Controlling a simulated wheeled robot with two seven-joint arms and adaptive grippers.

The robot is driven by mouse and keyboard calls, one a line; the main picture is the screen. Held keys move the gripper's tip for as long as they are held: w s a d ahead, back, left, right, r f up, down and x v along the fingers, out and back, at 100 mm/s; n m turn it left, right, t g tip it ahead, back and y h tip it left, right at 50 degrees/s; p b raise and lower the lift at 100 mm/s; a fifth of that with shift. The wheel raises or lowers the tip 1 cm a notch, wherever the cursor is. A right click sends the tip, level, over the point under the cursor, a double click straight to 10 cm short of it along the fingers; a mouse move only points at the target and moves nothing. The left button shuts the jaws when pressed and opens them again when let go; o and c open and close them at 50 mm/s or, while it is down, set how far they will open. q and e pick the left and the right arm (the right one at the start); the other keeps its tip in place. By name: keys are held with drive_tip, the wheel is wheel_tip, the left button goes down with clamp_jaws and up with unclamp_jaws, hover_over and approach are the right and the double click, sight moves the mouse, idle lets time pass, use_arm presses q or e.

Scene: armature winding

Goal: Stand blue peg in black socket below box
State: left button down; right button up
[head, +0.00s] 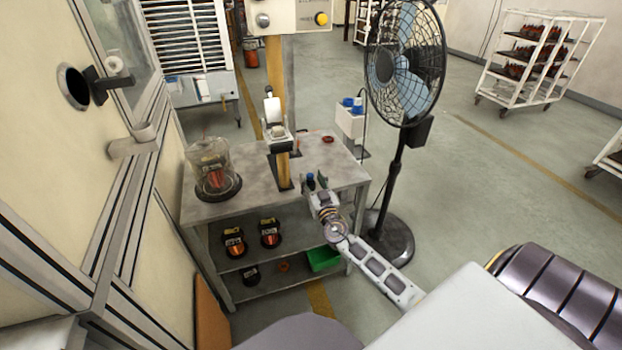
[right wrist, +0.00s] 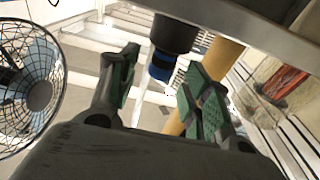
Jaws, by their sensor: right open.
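The blue peg (right wrist: 160,68) shows in the right wrist view between my open fingers. It is in line with a black cylindrical socket (right wrist: 174,33) and appears to stand in it, with its lower end hidden there. My right gripper (right wrist: 158,88) is open around the peg with a gap on each side. In the head view my right gripper (head: 317,183) is at the table's front right, and a bit of the blue peg (head: 310,177) shows beside its fingers. The socket is hidden there. The box (head: 289,17) hangs above the table on a post. My left gripper is not in view.
The grey table (head: 240,208) holds a glass dome (head: 209,168) at left and a small press (head: 275,128) near the post (head: 283,165). Lower shelves hold armatures and a green bin (head: 323,260). A fan (head: 405,60) stands close at right.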

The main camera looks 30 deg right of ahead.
drive_tip(key=v, duration=0.9)
drive_tip(key=shift+s, duration=0.4)
drive_tip(key=shift+a, duration=0.1)
idle(0.5)
